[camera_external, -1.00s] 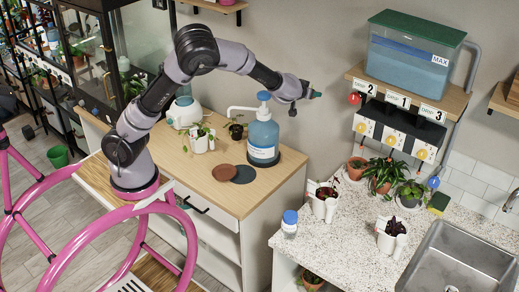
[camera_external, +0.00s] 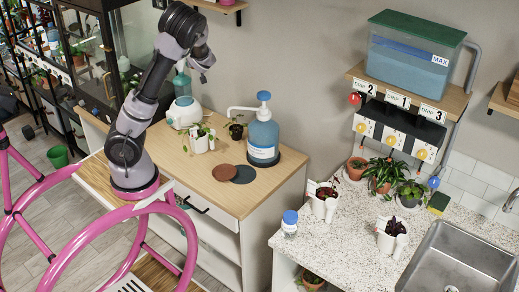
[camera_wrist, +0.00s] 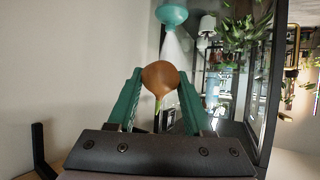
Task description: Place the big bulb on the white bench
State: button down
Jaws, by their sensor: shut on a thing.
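A brown bulb (camera_wrist: 160,78) with a short green tip pointing down sits between the green fingers of my gripper (camera_wrist: 161,90) in the wrist view. My gripper is shut on it. In the external view my gripper (camera_external: 204,76) is raised above the back of the wooden-topped cabinet, near the wall, and the bulb cannot be made out there. A white speckled counter (camera_external: 345,257) stands at the right; I cannot tell whether it is the white bench.
The wooden cabinet top (camera_external: 215,199) holds a blue pump bottle (camera_external: 263,138), a brown disc (camera_external: 226,172), a dark disc (camera_external: 243,174) and a white-and-teal device (camera_external: 184,112). A glass case (camera_external: 110,60) stands close behind my arm. Potted plants and a sink (camera_external: 450,258) occupy the counter.

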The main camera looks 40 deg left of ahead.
jog(key=s+a+f+n+g+y, duration=0.15)
jog(key=s+a+n+g, duration=0.25)
jog(key=s+a, duration=1.05)
send_over(162, 150)
notch_tip(162, 150, down, 35)
jog(key=shift+f, duration=2.4)
jog(key=shift+f, duration=0.1)
jog(key=shift+c, duration=1.5)
grip_release()
jog(key=shift+r, duration=0.2)
jog(key=v, duration=1.2)
jog(key=shift+f, duration=0.15)
